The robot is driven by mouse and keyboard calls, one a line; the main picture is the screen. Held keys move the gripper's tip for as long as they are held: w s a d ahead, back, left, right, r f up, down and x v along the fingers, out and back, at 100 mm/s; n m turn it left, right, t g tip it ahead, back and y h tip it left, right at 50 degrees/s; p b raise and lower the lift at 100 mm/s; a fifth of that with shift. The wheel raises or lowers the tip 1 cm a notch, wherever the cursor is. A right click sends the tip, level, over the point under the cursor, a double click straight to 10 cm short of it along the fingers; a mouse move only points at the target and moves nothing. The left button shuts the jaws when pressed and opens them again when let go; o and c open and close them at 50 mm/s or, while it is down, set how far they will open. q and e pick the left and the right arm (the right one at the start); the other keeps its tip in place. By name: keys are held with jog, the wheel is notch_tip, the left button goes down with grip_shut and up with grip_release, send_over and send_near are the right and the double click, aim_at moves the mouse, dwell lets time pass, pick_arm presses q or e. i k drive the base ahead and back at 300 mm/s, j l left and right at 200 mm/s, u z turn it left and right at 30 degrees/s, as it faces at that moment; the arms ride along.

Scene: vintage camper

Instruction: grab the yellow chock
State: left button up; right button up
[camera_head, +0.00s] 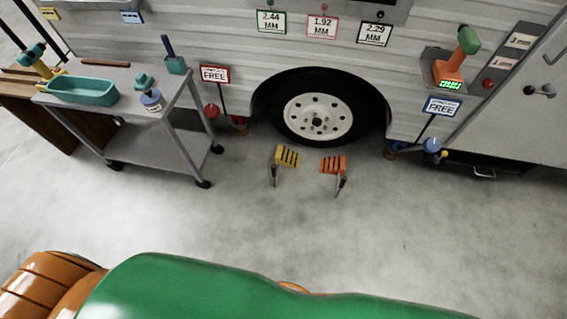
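The yellow chock (287,157) stands on the concrete floor just in front of the camper's wheel, toward its left side. It has dark slots on its face and a thin dark handle hanging down at its left. An orange chock (333,164) of similar form stands to its right, with a small gap between them. Neither of my grippers shows in the head view. Only green and orange parts of my own body fill the bottom edge, well apart from the chocks.
The camper wheel (318,112) is behind the chocks. A grey cart (150,150) with a teal tray (82,92) stands at left. Signs reading FREE (214,74) and (442,107) stand on posts either side of the wheel. The floor (300,225) in front is clear.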

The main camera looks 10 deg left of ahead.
aim_at(285, 157)
jog(key=i+u, duration=0.75)
jog(key=i+l+u, duration=0.25)
jog(key=i+u, duration=0.15)
jog(key=i+l, duration=0.05)
jog(key=i, duration=0.05)
